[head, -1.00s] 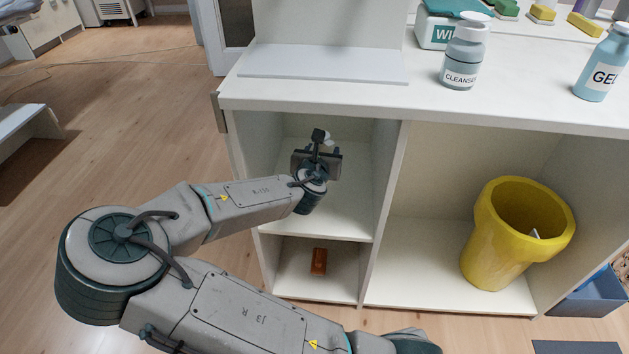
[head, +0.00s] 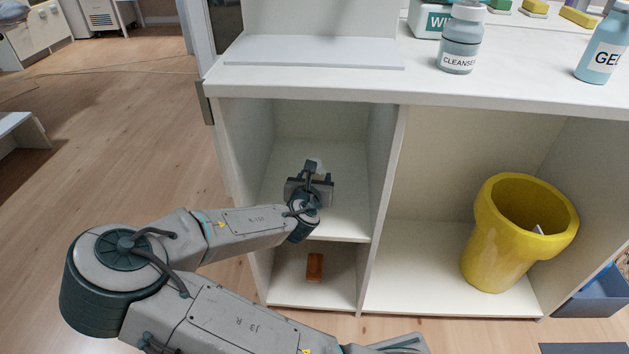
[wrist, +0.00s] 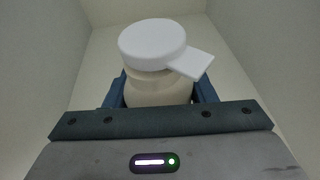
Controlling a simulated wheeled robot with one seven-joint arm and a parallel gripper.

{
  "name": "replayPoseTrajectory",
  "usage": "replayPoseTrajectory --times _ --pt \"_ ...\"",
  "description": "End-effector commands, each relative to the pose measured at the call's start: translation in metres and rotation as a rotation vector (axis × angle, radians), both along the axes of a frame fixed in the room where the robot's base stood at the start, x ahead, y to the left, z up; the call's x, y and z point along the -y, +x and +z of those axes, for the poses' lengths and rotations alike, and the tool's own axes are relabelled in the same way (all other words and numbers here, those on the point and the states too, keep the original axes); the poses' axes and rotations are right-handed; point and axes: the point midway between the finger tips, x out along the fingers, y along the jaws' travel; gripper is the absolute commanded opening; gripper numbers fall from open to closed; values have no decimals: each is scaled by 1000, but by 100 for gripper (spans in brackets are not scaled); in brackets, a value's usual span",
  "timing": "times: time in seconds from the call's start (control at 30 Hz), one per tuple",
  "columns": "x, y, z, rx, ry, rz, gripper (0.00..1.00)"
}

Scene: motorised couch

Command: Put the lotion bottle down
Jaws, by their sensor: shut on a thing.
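My gripper (head: 311,186) is inside the upper left cubby of the white cabinet, low over its shelf (head: 349,213). In the wrist view my gripper (wrist: 160,100) is shut on the lotion bottle (wrist: 158,87), a cream bottle with a white pump cap. The bottle stands about upright between the blue fingers. In the head view only a bit of its white cap (head: 318,165) shows behind my gripper. The bottle's base is hidden, so I cannot tell whether it touches the shelf.
The cubby walls are close on both sides. A brown object (head: 314,266) lies in the lower cubby. A yellow bin (head: 497,255) stands in the right compartment. A cleanser bottle (head: 461,42), a gel bottle (head: 602,52) and a wipes box (head: 427,22) stand on the countertop (head: 330,82).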

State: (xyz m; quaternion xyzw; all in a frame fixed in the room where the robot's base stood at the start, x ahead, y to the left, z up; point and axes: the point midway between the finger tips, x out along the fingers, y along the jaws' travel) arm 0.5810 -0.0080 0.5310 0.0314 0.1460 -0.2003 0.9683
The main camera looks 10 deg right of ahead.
Motion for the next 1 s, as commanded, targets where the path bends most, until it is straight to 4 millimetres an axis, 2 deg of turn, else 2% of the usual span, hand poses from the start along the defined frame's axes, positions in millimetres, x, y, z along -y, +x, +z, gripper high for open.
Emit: replayPoseTrajectory --times 0.17,0.2,0.27,0.3,0.67,1.0 --pt "0 0 -3 0 -1 0 24" --pt "0 0 -3 0 0 0 53" --pt "0 0 -3 0 0 0 70" --pt "0 0 -3 0 0 0 72" --pt "0 0 2 1 2 0 72" --pt "-21 -47 21 -3 -3 3 72"
